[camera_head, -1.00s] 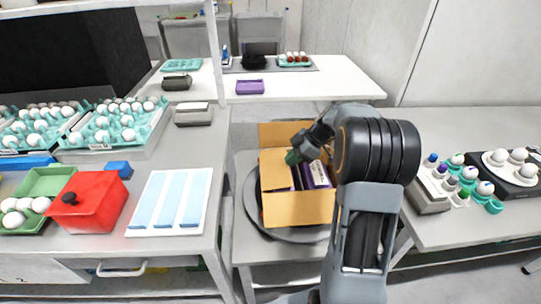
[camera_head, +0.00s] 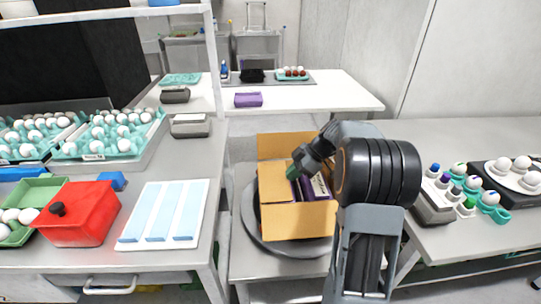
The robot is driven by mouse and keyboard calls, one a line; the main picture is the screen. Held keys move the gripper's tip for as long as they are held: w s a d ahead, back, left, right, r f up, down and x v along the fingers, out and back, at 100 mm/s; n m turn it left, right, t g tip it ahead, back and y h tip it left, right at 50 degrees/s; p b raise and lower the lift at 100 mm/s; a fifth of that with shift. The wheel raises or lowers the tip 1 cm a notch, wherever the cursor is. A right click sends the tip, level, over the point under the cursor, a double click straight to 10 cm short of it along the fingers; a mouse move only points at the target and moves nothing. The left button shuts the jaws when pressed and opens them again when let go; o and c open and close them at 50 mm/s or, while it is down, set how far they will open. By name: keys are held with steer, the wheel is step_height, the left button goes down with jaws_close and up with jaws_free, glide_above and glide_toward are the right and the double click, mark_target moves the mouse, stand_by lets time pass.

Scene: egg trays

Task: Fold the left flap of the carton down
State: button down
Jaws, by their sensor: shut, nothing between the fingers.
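The open cardboard carton (camera_head: 299,222) stands on a round dark turntable on the middle table. Its back flap (camera_head: 284,146) stands up behind the opening. A tan panel (camera_head: 272,187) shows along the left side of the opening; I cannot clearly tell the left flap's angle. Purple-and-white packs (camera_head: 316,187) are inside, toward the right. My gripper (camera_head: 293,172) is shut and empty, with its green-tipped end over the opening, beside the left panel. I cannot tell whether it touches the panel. My arm comes from the right and hides the carton's right side.
The round turntable (camera_head: 250,222) surrounds the carton's base. The left table holds a red box (camera_head: 82,218), a blue-striped white tray (camera_head: 142,238) and egg trays (camera_head: 92,148). The right table holds a stand with coloured items (camera_head: 434,205).

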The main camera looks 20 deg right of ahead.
steer(key=shift+a, duration=0.1)
steer(key=shift+w+a+r, duration=0.1)
steer(key=shift+a+r, duration=0.2)
steer(key=shift+a, duration=0.25)
steer(key=shift+r, duration=0.2)
steer(key=p+v, duration=0.2)
steer(key=v, duration=1.1)
steer(key=shift+a+r, duration=0.25)
steer(key=shift+a, duration=0.1)
steer(key=shift+w, duration=0.15)
